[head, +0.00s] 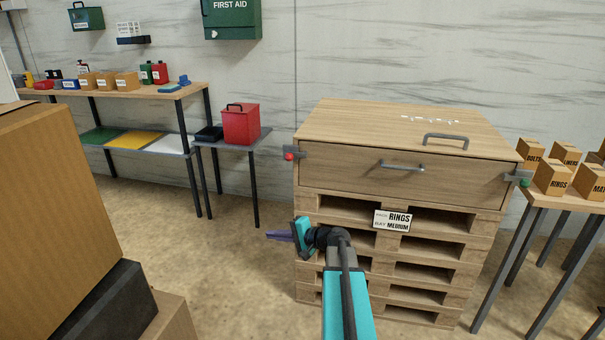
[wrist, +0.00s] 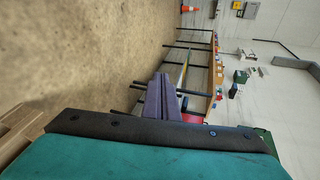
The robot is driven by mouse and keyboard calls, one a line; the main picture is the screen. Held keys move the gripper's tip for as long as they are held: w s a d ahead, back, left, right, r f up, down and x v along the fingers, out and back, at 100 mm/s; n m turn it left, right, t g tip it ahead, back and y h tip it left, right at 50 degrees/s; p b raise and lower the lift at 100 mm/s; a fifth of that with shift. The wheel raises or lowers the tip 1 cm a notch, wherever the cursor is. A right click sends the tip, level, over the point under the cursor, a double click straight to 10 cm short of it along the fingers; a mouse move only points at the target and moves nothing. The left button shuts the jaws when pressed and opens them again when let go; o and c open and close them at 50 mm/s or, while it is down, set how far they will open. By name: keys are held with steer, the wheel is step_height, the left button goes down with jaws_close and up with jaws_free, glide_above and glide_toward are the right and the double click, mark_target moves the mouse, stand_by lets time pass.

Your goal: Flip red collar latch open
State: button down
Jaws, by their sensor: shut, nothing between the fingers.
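A wooden chest (head: 350,168) stands on stacked pallets, with a drawer-like front and a grey handle (head: 401,166). A grey latch with a red collar (head: 289,156) is at the chest's left front corner. A similar latch with a green collar (head: 525,182) is at the right front corner. My gripper (head: 270,235) is below and left of the red collar, apart from it, in front of the pallets and pointing left. In the wrist view its purple fingers (wrist: 162,98) are together and hold nothing. The red collar latch cannot be made out in the wrist view.
A small table (head: 262,133) with a red box (head: 240,124) stands left of the chest. A long shelf table (head: 150,92) is farther left. A table with small boxes (head: 553,177) stands right. A large cardboard box (head: 50,200) fills the near left. Floor between is clear.

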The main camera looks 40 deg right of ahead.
steer(key=s+d+r+m+t+h+b, duration=0.2)
steer(key=s+d+r+t, duration=0.1)
steer(key=d+r, duration=0.6)
steer(key=s+d+r+m+t+h+b, duration=0.1)
steer(key=s+d+r+m+t+h, duration=0.1)
steer(key=d+r, duration=0.7)
steer(key=shift+s+d+t+h+b, duration=0.4)
steer(key=shift+s+d+t, duration=0.2)
steer(key=shift+s+d, duration=0.55)
steer(key=shift+w, duration=0.15)
